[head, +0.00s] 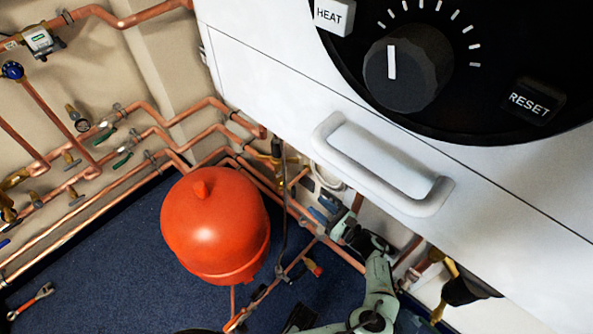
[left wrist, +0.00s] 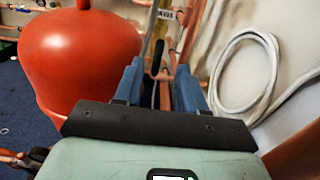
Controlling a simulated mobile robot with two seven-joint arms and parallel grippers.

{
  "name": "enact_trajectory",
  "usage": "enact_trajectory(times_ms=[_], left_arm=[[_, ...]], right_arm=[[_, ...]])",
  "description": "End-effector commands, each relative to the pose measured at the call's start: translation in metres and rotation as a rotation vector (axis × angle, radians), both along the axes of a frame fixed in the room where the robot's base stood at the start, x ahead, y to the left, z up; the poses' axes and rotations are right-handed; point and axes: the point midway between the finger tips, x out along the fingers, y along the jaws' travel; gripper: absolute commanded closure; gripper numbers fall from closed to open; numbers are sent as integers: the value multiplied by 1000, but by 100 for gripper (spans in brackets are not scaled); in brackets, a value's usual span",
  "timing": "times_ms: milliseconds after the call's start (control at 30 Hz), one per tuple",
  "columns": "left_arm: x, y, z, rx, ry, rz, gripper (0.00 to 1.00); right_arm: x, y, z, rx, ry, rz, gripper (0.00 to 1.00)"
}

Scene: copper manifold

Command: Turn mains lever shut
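My left gripper (head: 322,209) is under the white boiler casing, right of the orange-red tank, pointing at the pipes by the wall. In the left wrist view its two blue fingers (left wrist: 158,88) stand apart with a gap between them. Beyond that gap are copper pipes, a brass-coloured upright part (left wrist: 160,48) and a small pale tag (left wrist: 165,14) whose lettering is only partly legible. A dark slender part (left wrist: 148,62) shows between the fingers; I cannot tell if it is the mains lever, and no contact is visible. My right gripper is not in view.
The orange-red tank (head: 215,225) stands close left of the gripper. The boiler casing (head: 290,85) with its handle (head: 380,165) overhangs the area. A white coiled hose (left wrist: 245,75) hangs right of the fingers. A wrench (head: 32,300) lies on the blue floor.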

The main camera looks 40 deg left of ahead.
Motion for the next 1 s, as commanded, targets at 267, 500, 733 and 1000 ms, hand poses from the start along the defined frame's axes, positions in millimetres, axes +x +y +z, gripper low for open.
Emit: enact_trajectory(times_ms=[267,500,733,1000], left_arm=[[2,45,-1,3,3,5,60],[7,95,-1,2,3,5,60],[10,124,-1,1,2,3,60],[11,131,0,0,2,2,60]], right_arm=[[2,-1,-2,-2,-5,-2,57],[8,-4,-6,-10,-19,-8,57],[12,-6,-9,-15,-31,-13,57],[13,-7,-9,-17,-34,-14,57]])
